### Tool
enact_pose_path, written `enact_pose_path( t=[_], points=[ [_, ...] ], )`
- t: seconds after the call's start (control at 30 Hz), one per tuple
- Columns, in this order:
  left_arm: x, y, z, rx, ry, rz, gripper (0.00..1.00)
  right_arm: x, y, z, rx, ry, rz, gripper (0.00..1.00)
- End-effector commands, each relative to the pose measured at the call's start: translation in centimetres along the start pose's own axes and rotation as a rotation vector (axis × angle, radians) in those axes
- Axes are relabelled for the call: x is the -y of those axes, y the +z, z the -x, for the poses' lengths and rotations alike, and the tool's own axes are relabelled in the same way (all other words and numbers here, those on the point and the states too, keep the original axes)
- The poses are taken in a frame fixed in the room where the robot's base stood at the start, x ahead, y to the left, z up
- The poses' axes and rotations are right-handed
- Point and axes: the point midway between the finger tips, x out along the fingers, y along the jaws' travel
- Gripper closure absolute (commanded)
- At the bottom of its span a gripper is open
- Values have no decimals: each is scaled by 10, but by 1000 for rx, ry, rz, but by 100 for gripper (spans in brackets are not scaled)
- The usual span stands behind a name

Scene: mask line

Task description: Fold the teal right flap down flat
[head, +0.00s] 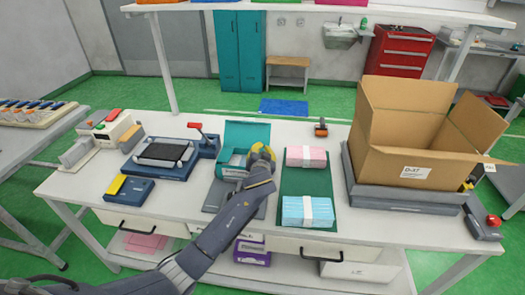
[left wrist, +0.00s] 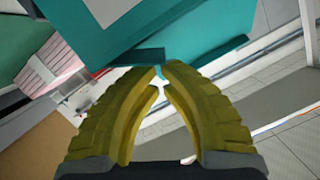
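A teal carton (head: 232,161) stands on the grey fixture at mid table, with its teal lid (head: 246,134) raised at the back and a pale inside. My left gripper (head: 262,152), with yellow fingers, is at the carton's right side and covers most of the right flap there. In the left wrist view the fingertips (left wrist: 162,70) are nearly together, beside a narrow dark teal flap (left wrist: 130,58) on the carton's edge. A teal sliver shows between the tips; I cannot tell whether they touch the flap. My right gripper is not in view.
Right of the carton, a green mat (head: 308,183) holds a pink stack (head: 306,158) and a blue stack (head: 309,211). A large open cardboard box (head: 398,160) stands farther right. A blue device with a red-knobbed lever (head: 203,135) stands at left.

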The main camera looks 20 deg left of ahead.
Motion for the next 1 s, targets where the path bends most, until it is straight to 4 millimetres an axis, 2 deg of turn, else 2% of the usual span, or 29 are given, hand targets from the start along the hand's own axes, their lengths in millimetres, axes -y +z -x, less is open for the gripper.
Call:
enact_pose_path(
  t=[1.0],
  points=[
    [6,9,-2,1,49,194,100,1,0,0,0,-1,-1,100]
  ],
)
